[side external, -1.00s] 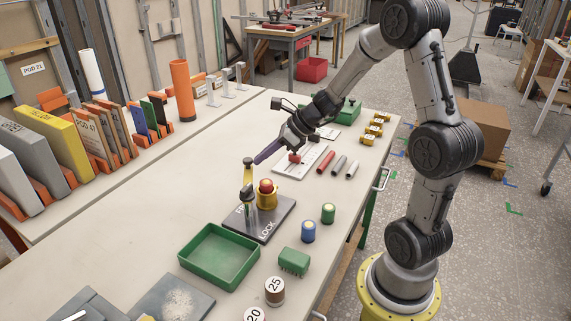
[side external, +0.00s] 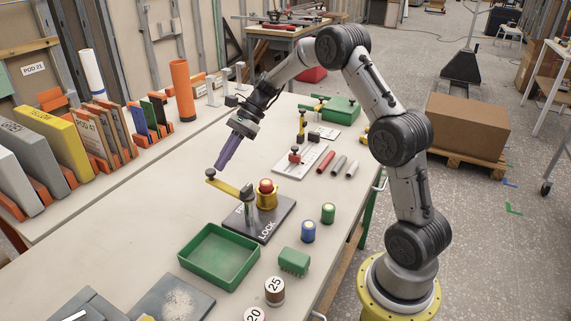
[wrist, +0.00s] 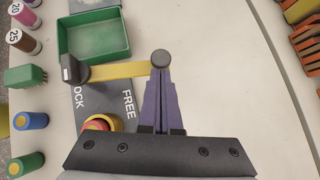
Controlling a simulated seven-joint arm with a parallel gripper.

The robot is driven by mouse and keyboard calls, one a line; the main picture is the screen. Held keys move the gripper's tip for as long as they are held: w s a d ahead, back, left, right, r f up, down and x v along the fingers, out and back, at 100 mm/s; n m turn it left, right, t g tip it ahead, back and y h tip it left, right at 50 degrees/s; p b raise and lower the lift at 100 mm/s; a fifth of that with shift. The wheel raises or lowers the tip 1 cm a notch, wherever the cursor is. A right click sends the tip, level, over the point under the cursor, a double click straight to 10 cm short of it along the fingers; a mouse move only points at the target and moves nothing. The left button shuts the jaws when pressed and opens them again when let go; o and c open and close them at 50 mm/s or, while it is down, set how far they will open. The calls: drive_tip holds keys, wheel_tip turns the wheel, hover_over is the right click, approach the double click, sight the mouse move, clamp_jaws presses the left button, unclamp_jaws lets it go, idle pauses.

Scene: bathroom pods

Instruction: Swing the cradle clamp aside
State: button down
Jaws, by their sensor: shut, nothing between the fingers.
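The clamp's yellow arm (side external: 229,187) extends from its upright pivot post (side external: 250,213) out to the left, past the edge of the dark base plate (side external: 277,220). A dark knob (side external: 211,173) tops its free end. The yellow cradle (side external: 266,200) holds a red-topped piece (side external: 265,186), and the arm is clear of its top. My gripper (side external: 221,166) is shut and empty, its purple fingers pointing down beside the knob. In the wrist view the fingertips (wrist: 161,76) reach the knob (wrist: 161,58); I cannot tell whether they touch it. FREE and LOCK are lettered on the plate.
A green tray (side external: 187,258) stands in front of the base plate. Blue (side external: 308,232) and green (side external: 328,214) cylinders and a green block (side external: 294,262) stand to its right. A jig with red, dark and grey rods lies behind. The bench left of the arm is clear.

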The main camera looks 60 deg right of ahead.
drive_tip(key=shift+w+a+n+g, duration=0.35)
drive_tip(key=shift+a+n+g, duration=0.25)
drive_tip(key=shift+a+n, duration=0.2)
drive_tip(key=shift+a, duration=0.15)
drive_tip(key=s+d+r, duration=0.2)
drive_tip(key=d+r, duration=0.5)
drive_tip(key=d, duration=0.4)
drive_tip(key=shift+s+d, duration=0.15)
drive_tip(key=shift+s, duration=0.1)
